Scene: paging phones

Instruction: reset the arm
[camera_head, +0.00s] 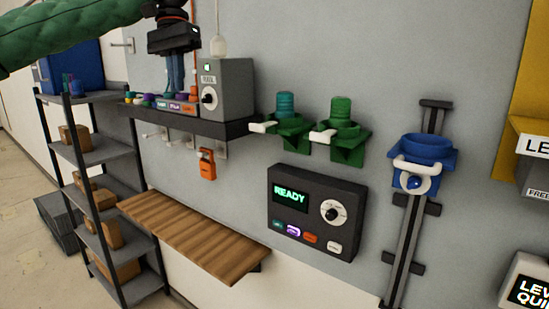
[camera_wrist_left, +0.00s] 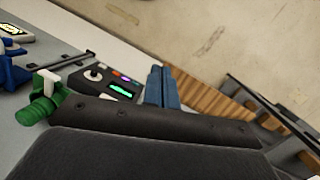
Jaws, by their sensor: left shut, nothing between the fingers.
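My left gripper (camera_head: 175,88) comes in from the top left on a green padded arm. Its dark body is above two blue fingers that point down over the back shelf, close to the grey dial box (camera_head: 226,88) on its left side. The fingers are shut with nothing between them. In the left wrist view the blue fingers (camera_wrist_left: 158,84) show side by side beyond the dark gripper body. Whether the fingertips touch the buttons behind them I cannot tell. My right gripper is in neither view.
A dark wall shelf (camera_head: 200,125) holds coloured knobs and buttons. Below are an orange padlock (camera_head: 207,165) and a wooden shelf (camera_head: 190,235). Right of these are a READY panel (camera_head: 315,212), two green cups (camera_head: 340,112) and a blue holder (camera_head: 425,150) on a rail. A rack (camera_head: 90,155) with boxes stands left.

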